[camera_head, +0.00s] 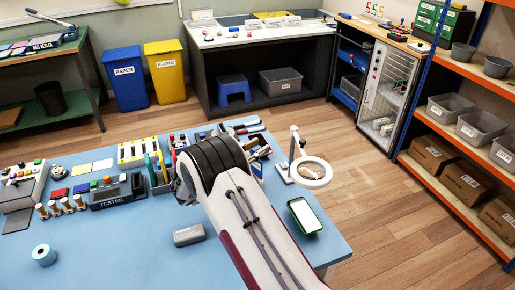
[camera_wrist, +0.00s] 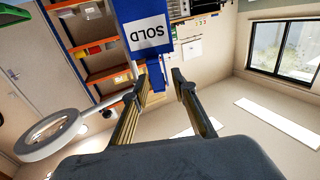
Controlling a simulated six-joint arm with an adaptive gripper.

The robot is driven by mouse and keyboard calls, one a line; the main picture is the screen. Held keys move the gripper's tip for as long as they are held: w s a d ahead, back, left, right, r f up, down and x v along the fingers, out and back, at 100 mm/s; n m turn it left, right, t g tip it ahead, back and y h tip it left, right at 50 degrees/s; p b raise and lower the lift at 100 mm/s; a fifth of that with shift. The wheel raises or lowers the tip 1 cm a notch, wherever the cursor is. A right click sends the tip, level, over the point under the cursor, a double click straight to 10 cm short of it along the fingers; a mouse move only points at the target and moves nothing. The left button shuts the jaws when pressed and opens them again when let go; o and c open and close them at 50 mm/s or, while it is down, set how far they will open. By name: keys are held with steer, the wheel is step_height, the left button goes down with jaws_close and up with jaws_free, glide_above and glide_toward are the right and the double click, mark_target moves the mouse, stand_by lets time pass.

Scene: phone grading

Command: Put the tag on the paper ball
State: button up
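A blue panel with upside-down lettering "SOLD" (camera_wrist: 148,35) appears beyond the fingertips. In the head view my arm covers the middle of the blue table (camera_head: 120,250), and the gripper itself cannot be made out there.
A ring lamp (camera_head: 312,172) and a green-edged phone (camera_head: 304,216) are right of my arm. A grey box (camera_head: 188,235), a tape roll (camera_head: 44,255) and a tester (camera_head: 112,193) are left of it. The table's front left is mostly clear.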

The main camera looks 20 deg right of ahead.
steer(key=v, duration=1.1)
steer(key=shift+a, duration=0.15)
stand_by(0.3)
steer(key=w+a+r+n+t+y, duration=0.1)
steer(key=w+r+n+t+y, duration=0.2)
steer(key=r, duration=0.5)
steer(key=w+a+r+n+t+y, duration=0.1)
steer(key=w+a+r+t+y, duration=0.1)
steer(key=w+r+t+y, duration=0.4)
steer(key=s+a+r+n+g+y, duration=0.2)
steer(key=s+a+r+n+y, duration=0.3)
steer(key=s+r+y, duration=0.4)
steer(key=s+n+g+y, duration=0.1)
steer(key=s+n+g, duration=0.25)
steer(key=s, duration=1.45)
steer(key=s+d+f+g+h, duration=0.1)
steer(key=s+d+f+g, duration=0.1)
steer(key=s, duration=0.9)
steer(key=s+d+f+n+g+h, duration=0.1)
steer(key=s+d+f, duration=0.4)
steer(key=s, duration=0.6)
steer(key=shift+s+d+f+g, duration=0.25)
steer(key=shift+d+f+g, duration=0.05)
steer(key=shift+f+g, duration=0.55)
